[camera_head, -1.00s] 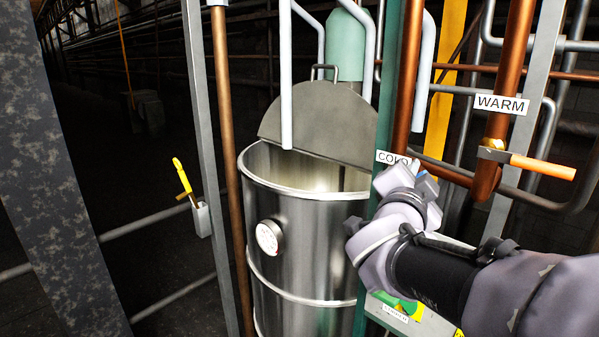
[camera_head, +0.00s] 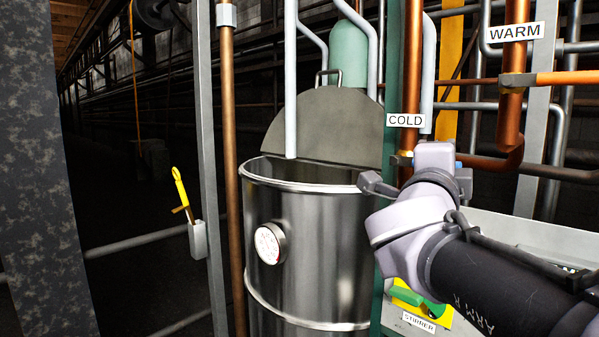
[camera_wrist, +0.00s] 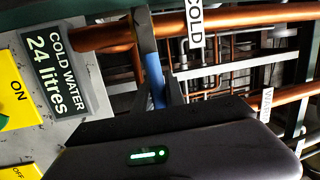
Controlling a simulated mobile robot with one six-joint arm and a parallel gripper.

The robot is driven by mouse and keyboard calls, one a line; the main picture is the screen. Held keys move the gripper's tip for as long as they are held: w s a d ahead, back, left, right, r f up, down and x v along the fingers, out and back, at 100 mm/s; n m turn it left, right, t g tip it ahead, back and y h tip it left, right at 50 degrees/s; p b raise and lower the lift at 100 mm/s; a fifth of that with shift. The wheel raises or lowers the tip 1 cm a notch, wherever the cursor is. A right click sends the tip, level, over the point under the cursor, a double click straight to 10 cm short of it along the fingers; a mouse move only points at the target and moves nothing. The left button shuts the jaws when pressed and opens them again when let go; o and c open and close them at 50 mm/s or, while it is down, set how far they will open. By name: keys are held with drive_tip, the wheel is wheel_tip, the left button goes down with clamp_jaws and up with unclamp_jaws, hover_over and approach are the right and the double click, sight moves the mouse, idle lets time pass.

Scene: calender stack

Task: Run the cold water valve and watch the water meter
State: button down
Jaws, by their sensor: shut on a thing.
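The cold water valve's blue handle (camera_wrist: 153,78) stands between the fingers of my gripper (camera_wrist: 156,92) in the wrist view. My gripper is shut on it. In the head view my wrist hides most of the handle, and the brass valve body (camera_head: 404,158) shows on the copper pipe under the COLD label (camera_head: 405,121). The label also shows in the wrist view (camera_wrist: 196,23). The water meter (camera_wrist: 50,72) is a dark display at the left of the wrist view, reading "COLD WATER 24 litres". In the head view the meter's reading cannot be seen.
A steel vat (camera_head: 310,240) with a round dial (camera_head: 270,243) and a raised half lid (camera_head: 330,125) stands left of my arm. The WARM valve's orange handle (camera_head: 570,78) is at the upper right. A STIRRER switch (camera_head: 415,300) is below my arm. A yellow-handled tool (camera_head: 181,187) sits in a holder at left.

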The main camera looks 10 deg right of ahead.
drive_tip(key=shift+f+m+b, duration=0.3)
drive_tip(key=shift+m+b, duration=0.1)
drive_tip(key=shift+b, duration=0.05)
drive_tip(key=c, duration=1.7)
unclamp_jaws()
drive_tip(key=v, duration=1.7)
drive_tip(key=shift+s+a+f+p, duration=0.1)
drive_tip(key=shift+s+f+p, duration=0.1)
drive_tip(key=shift+p, duration=0.15)
